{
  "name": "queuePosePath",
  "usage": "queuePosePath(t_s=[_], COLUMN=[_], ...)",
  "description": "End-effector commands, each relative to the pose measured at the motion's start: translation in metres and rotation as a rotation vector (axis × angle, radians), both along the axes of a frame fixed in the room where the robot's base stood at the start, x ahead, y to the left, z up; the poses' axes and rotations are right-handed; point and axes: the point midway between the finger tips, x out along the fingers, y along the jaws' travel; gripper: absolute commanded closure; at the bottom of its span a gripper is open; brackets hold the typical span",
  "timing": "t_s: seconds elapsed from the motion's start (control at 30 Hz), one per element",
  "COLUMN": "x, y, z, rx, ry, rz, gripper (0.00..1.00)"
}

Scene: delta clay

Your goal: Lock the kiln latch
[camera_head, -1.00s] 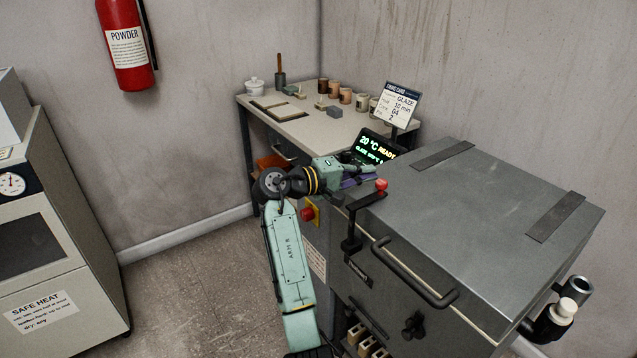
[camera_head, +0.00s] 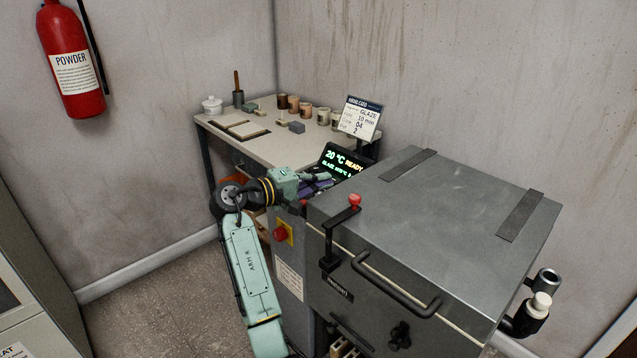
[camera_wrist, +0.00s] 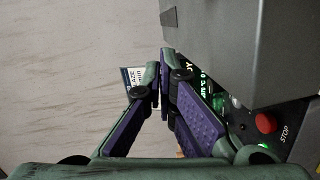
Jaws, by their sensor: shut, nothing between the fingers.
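The kiln (camera_head: 440,215) is a grey metal box with a flat lid at the right of the head view. Its latch (camera_head: 328,240) is a black lever with a red knob (camera_head: 354,200), at the front left edge of the lid. The knob end stands up above the lid's edge. My gripper (camera_head: 326,180) is shut and empty beside the kiln's left side, left of and behind the red knob and apart from it. In the wrist view the purple-padded fingers (camera_wrist: 158,80) meet at the tips near the kiln's control panel. The latch is not in the wrist view.
A lit display (camera_head: 345,161) reads 20 °C READY near my gripper. A red stop button (camera_wrist: 265,122) is on the panel. The lid handle (camera_head: 395,285) juts out in front. A card sign (camera_head: 360,118) and a worktable (camera_head: 270,150) with pots stand behind.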

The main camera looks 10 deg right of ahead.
Motion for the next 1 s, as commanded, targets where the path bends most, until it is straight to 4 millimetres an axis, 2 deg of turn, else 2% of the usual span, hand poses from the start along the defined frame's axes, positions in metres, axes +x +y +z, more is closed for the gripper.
queuePosePath(t_s=[0.03,0.1,0.33,0.53,0.93,1.0], x=[0.002,0.003,0.004,0.004,0.004,0.009], y=[0.02,0.037,0.079,0.093,0.095,0.112], z=[-0.003,-0.001,0.006,0.01,0.011,0.014], rx=[-0.003,-0.003,-0.002,-0.003,-0.002,0.01], ry=[-0.003,-0.003,-0.001,-0.001,-0.002,-0.033], rz=[0.013,0.013,0.01,0.007,0.009,0.072], gripper=[1.0,1.0,1.0,1.0,1.0,1.0])
